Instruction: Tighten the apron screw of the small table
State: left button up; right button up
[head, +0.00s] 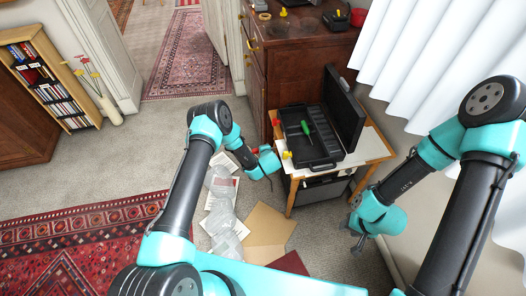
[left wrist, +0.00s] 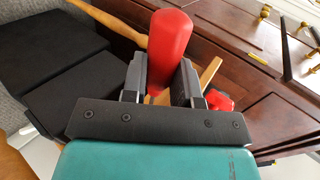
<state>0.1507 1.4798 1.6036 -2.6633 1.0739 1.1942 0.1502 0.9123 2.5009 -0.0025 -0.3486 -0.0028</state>
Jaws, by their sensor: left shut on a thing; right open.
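The small table (head: 372,145) is light wood and stands against the dark chest, with an open black toolbox on top. My left gripper (head: 266,163) is at the table's left side. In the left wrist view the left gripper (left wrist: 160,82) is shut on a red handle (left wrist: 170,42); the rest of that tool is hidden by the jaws. A light wooden table leg (left wrist: 120,27) runs behind it. I cannot make out the apron screw or whether the tool touches it. My right gripper (head: 357,238) is open and empty, low to the right of the table.
The black toolbox (head: 317,160) holds a green-handled tool (head: 305,127). Small red (head: 275,122) and yellow (head: 287,154) items show at the table's left edge. A dark case (head: 322,190) is under the table. Papers and clear bags (head: 222,205) litter the floor to the left.

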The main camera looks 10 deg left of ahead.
pick_arm(q)
jog(key=shift+s+a, duration=0.4)
jog(key=shift+a, duration=0.45)
jog(key=shift+s+a, duration=0.3)
jog(key=shift+a, duration=0.3)
jog(key=shift+s+a, duration=0.3)
jog(key=shift+a, duration=0.35)
jog(key=shift+s+a, duration=0.3)
jog(key=shift+a, duration=0.3)
jog(key=shift+a, duration=0.1)
